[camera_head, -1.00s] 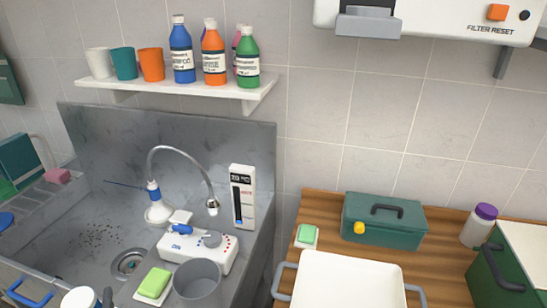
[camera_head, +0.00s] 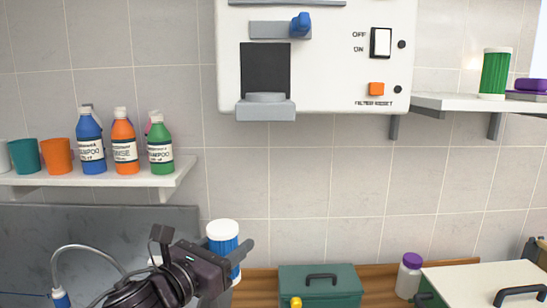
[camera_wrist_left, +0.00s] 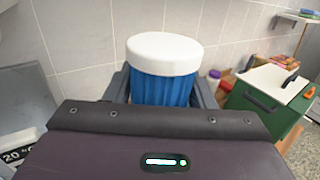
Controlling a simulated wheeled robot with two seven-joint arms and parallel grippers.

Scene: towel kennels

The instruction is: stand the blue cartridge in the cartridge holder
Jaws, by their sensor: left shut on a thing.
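The blue cartridge (camera_head: 222,247), ribbed with a white cap, is upright in my left gripper (camera_head: 228,262) at the lower middle of the head view. In the left wrist view the blue cartridge (camera_wrist_left: 165,85) sits between the two grey fingers, which are shut on it. The cartridge holder appears to be the grey ledge (camera_head: 265,112) with a low round seat, under a dark recess in the white wall unit. The seat is empty. The cartridge is below and left of it, apart from it. My right gripper is not in view.
The white wall unit (camera_head: 330,60) has a blue lever (camera_head: 301,25), a switch and an orange button. A green ribbed cartridge (camera_head: 494,74) stands on the right shelf (camera_head: 450,101). Bottles and cups fill the left shelf (camera_head: 165,180). A green toolbox (camera_head: 345,285) is below. The wall between is clear.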

